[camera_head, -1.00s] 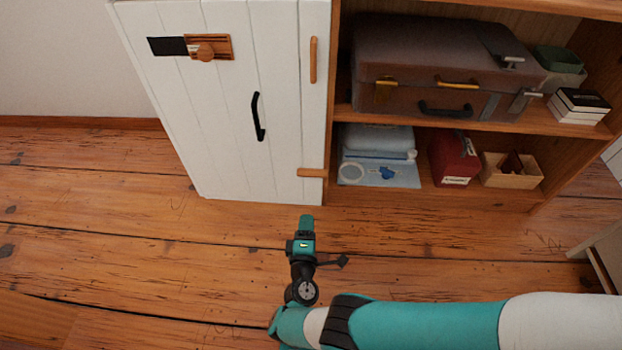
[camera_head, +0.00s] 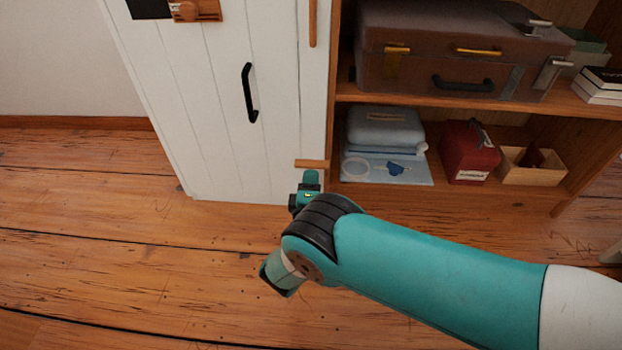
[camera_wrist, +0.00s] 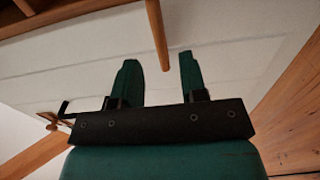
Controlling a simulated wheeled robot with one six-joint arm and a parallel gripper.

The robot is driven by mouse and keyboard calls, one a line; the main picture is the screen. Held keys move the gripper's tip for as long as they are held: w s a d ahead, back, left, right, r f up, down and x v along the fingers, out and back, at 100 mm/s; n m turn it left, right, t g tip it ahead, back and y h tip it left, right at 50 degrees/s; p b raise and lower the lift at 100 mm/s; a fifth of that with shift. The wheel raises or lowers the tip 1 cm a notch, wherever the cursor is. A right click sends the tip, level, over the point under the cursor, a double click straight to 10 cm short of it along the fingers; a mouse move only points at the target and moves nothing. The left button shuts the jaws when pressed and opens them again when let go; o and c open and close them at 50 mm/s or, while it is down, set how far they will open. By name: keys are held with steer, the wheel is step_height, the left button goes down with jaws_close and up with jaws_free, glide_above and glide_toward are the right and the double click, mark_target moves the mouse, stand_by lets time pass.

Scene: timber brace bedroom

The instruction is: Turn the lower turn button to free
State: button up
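The lower turn button (camera_head: 312,163) is a short wooden bar lying level across the right edge of the white cabinet door (camera_head: 215,130), near its bottom. My gripper (camera_head: 311,176) is just below it in the head view, pointing at the door. In the wrist view my gripper (camera_wrist: 160,75) has its two green fingers apart, with nothing held. A wooden bar, apparently the lower turn button (camera_wrist: 157,35), ends in line with the gap between the fingertips. I cannot tell whether they touch. The upper turn button (camera_head: 313,22) stands upright along the door edge.
A black door handle (camera_head: 249,93) and a wooden slide latch (camera_head: 195,10) are on the door. Open shelves to the right hold a suitcase (camera_head: 440,75), a blue case (camera_head: 385,125), a red bag (camera_head: 469,152) and a wooden box (camera_head: 531,166). The floor (camera_head: 120,240) in front is clear.

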mark_target(312, 168)
steer(key=w+b, duration=0.1)
steer(key=w, duration=0.4)
steer(key=shift+w+d+b, duration=0.1)
steer(key=shift+w+b, duration=0.3)
jaws_close()
